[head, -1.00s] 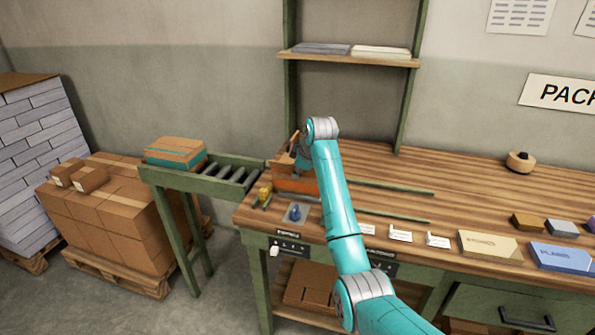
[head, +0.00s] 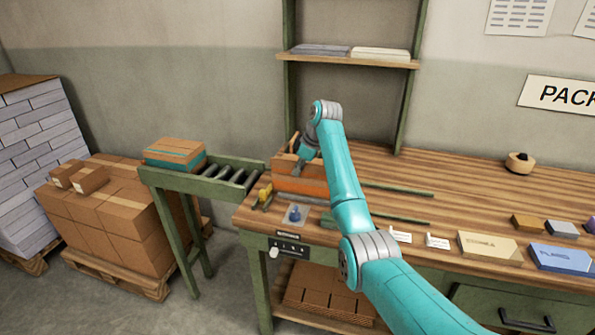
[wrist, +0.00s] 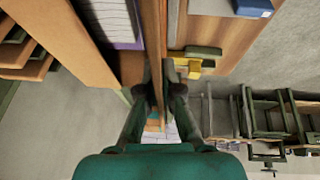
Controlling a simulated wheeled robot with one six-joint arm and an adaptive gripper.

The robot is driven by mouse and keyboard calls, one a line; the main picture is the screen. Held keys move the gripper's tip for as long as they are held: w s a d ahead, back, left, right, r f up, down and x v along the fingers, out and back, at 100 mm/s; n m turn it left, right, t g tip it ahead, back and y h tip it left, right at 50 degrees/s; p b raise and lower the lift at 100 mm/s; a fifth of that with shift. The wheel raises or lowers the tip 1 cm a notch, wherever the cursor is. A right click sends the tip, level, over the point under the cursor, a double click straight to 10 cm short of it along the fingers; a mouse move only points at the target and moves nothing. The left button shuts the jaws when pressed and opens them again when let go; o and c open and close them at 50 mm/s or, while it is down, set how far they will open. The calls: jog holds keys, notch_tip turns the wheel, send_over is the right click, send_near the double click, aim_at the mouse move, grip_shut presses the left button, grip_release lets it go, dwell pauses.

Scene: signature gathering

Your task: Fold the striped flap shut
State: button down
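An orange-brown cardboard box (head: 305,187) stands at the left end of the workbench, with a raised brown flap (head: 294,143) at its back left. I make out no stripes on any flap. In the wrist view, my gripper's fingers (wrist: 161,85) stand on either side of an upright brown cardboard panel (wrist: 153,40). Whether both fingers press on it, and which panel it is, I cannot tell. A purple-edged stack of printed sheets (wrist: 112,22) lies left of the panel. My arm hides the box's right part.
A blue stamp on a pad (head: 296,214) and a yellow tool (head: 264,196) lie before the box. A roller conveyor (head: 235,178) with a teal-banded carton (head: 175,153) adjoins on the left. Green rails (head: 400,190) run right of the box.

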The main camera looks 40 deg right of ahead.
jog(key=shift+w+d+g+y, duration=0.2)
jog(key=shift+g+y, duration=0.2)
jog(key=shift+y, duration=0.15)
jog(key=shift+w+d+g+y, duration=0.2)
jog(key=shift+g+y, duration=0.2)
jog(key=shift+y, duration=0.15)
jog(key=shift+d+m, duration=0.15)
jog(key=shift+m, duration=0.15)
jog(key=shift+f+g+y, duration=0.1)
jog(key=shift+g+y, duration=0.2)
jog(key=shift+y, duration=0.1)
jog(key=c, duration=1.4)
grip_release()
jog(key=shift+o, duration=0.2)
notch_tip(320, 180, up, 10)
